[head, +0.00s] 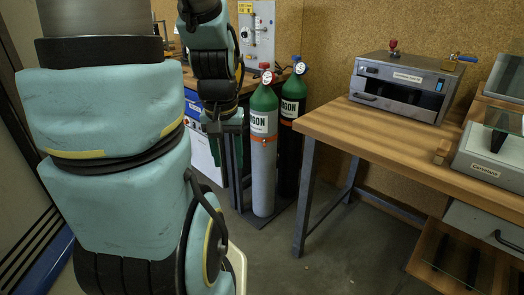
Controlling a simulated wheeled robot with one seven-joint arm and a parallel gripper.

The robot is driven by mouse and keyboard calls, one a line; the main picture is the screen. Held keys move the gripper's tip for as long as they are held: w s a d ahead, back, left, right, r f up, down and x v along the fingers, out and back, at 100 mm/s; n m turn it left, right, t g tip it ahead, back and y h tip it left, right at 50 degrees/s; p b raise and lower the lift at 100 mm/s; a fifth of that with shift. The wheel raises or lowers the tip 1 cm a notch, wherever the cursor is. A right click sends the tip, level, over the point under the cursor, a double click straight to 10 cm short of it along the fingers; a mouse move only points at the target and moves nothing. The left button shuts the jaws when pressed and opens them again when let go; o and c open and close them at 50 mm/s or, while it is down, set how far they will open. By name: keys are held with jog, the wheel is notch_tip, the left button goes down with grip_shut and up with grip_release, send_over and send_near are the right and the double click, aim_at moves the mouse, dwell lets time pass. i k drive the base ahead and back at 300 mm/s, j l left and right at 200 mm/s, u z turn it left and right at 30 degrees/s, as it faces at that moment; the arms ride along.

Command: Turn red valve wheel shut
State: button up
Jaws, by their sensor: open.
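A red valve wheel (265,66) sits on top of the front gas cylinder (264,150), which has a green shoulder, a pale body and an ARGON label. A round white gauge (267,77) is just below the wheel. My gripper (224,128) is open and hangs to the left of this cylinder, lower than the wheel and apart from it. Its fingertips are small and dark here, and I see nothing between them.
A second dark ARGON cylinder (291,140) stands close behind on the right. An orange strap (262,138) crosses the front cylinder. A wooden bench (400,140) on the right carries a metal machine (408,84) with a red knob (393,44). Floor between bench and cylinders is clear.

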aim_at(263, 64)
jog(key=k+l, duration=0.1)
jog(key=l, duration=0.35)
jog(key=k+l, duration=0.15)
jog(key=l, duration=0.3)
jog(key=k+l, duration=0.1)
jog(key=l, duration=0.3)
jog(key=i+j+u, duration=0.1)
jog(key=i+j, duration=0.15)
jog(key=i, duration=0.2)
jog(key=i+j+u, duration=0.1)
jog(key=i+j, duration=0.15)
jog(key=i, duration=0.25)
